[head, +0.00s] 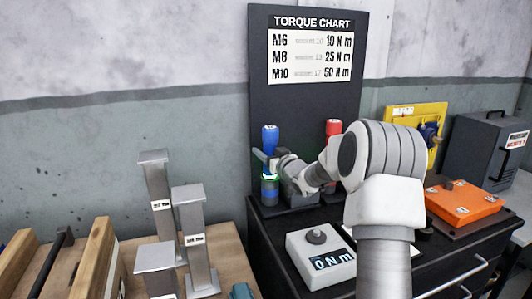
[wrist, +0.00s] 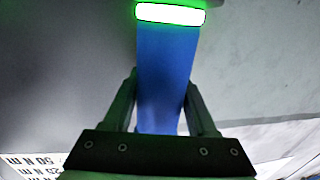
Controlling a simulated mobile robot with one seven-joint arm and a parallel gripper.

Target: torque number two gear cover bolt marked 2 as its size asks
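The orange cover plate (head: 465,203) lies at the right on the dark cabinet. Small bolt heads show on it, but the mark 2 is too small to read. An upright blue-handled tool (head: 270,136) with a glowing green ring stands in front of the dark chart board. My gripper (head: 272,166) is at its middle. In the wrist view the blue handle (wrist: 166,75) runs between my fingertips, which lie against both sides of it. The torque chart (head: 311,58) reads M6 10 N m, M8 25 N m, M10 50 N m.
A red-handled tool (head: 333,128) stands right of the blue one, partly behind my arm. A white meter (head: 318,258) showing 0 N m sits in front. A yellow panel (head: 420,125) and dark box (head: 478,150) stand at the right. Metal posts (head: 155,190) stand on the wooden bench.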

